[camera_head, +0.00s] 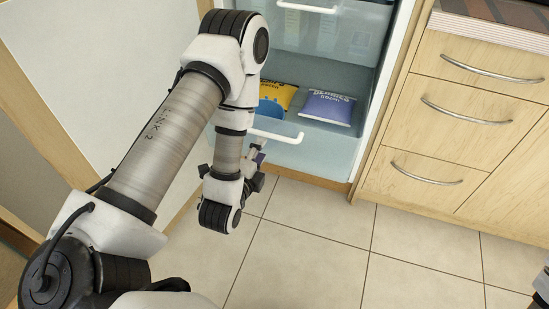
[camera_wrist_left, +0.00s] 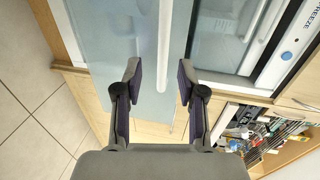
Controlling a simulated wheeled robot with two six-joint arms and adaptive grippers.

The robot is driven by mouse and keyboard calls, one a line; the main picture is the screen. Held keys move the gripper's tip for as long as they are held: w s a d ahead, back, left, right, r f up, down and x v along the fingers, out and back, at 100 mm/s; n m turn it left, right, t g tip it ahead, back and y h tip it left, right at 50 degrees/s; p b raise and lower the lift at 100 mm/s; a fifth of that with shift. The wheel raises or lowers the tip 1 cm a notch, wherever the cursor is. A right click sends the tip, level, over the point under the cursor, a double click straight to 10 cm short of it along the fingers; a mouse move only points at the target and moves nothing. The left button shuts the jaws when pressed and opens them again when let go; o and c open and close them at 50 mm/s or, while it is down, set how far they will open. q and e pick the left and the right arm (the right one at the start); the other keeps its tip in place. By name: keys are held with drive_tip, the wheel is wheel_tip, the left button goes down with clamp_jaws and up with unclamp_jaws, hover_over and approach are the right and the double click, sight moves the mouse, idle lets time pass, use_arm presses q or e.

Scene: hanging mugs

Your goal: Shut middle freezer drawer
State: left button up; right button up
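A pale translucent freezer drawer (camera_head: 340,140) stands pulled out, with a yellow and blue bag (camera_head: 272,98) and a purple bag (camera_head: 327,107) in it. Its white bar handle (camera_head: 283,137) is on its front, partly behind my left arm. My left gripper (camera_head: 258,154) is near the handle's left end, its fingers mostly hidden by the wrist. In the left wrist view the gripper (camera_wrist_left: 160,72) is open, with a white handle bar (camera_wrist_left: 165,40) running between and beyond the fingertips, with gaps on both sides. My right gripper is not clearly visible.
Another clear drawer with a white handle (camera_head: 306,8) is above. The white freezer door (camera_head: 90,70) stands open at the left. Wooden cabinet drawers (camera_head: 470,115) are at the right. The tiled floor (camera_head: 330,250) in front is clear. The left wrist view shows a drawer of small items (camera_wrist_left: 265,130).

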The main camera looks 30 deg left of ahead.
sight(269, 135)
use_arm(q)
drive_tip(key=shift+b+x, duration=3.45)
drive_tip(key=shift+x, duration=0.3)
drive_tip(key=shift+d+r, duration=0.1)
drive_tip(key=shift+r, duration=0.1)
clamp_jaws()
